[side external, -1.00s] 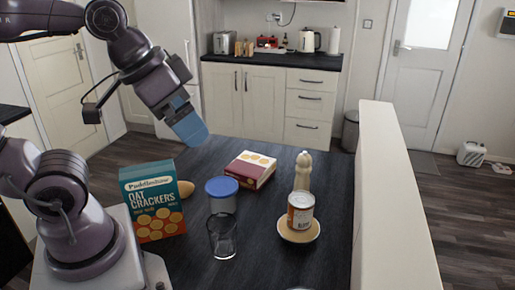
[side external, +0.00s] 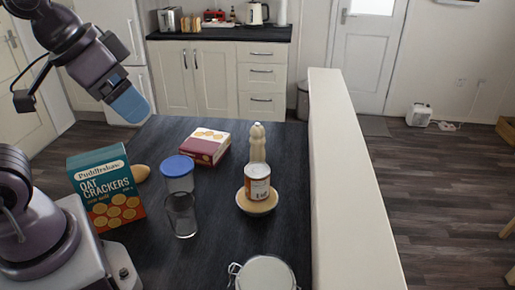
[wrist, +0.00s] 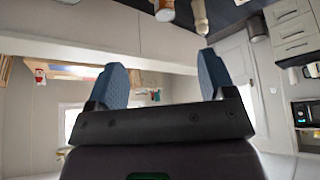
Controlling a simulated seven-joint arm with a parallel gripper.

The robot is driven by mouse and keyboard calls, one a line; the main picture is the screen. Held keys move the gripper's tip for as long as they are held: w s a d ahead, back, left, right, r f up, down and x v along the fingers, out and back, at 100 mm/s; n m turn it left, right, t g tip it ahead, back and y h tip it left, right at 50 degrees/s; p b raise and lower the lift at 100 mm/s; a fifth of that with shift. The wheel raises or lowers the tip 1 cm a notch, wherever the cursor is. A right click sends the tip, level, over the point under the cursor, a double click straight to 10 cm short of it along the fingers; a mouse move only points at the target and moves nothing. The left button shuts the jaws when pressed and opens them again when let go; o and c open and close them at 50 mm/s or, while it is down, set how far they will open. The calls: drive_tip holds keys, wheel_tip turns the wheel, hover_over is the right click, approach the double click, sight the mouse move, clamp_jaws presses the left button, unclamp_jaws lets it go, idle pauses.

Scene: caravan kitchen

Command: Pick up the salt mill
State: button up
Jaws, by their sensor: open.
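The salt mill (side external: 257,143) is a cream, turned, upright shape on the dark table, behind the can (side external: 257,182) in the side view. Its lower part is hidden by the can. In the wrist view the mill (wrist: 200,16) shows at the top edge, beside the can (wrist: 165,8). My gripper (side external: 130,104) is raised above the table's far left corner, well left of the mill and apart from it. In the wrist view my gripper (wrist: 163,80) has its two blue fingers spread wide with nothing between them.
The can stands on a small tan dish (side external: 257,207) in front of the mill. A red box (side external: 207,147), a blue-lidded container (side external: 178,175), a clear glass (side external: 182,215) and a cracker box (side external: 107,192) stand to the left. A white partition (side external: 345,180) borders the table's right side.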

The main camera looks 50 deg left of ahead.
drive_tip(key=n+t+h, duration=0.6)
drive_tip(key=n+t, duration=0.1)
drive_tip(key=n, duration=2.4)
approach(252, 137)
drive_tip(key=x, duration=0.7)
drive_tip(key=shift+s+a+f, duration=0.1)
drive_tip(key=shift+s+f, duration=0.1)
drive_tip(key=shift+f, duration=0.15)
drive_tip(key=x, duration=0.5)
drive_tip(key=shift+w+r, duration=0.25)
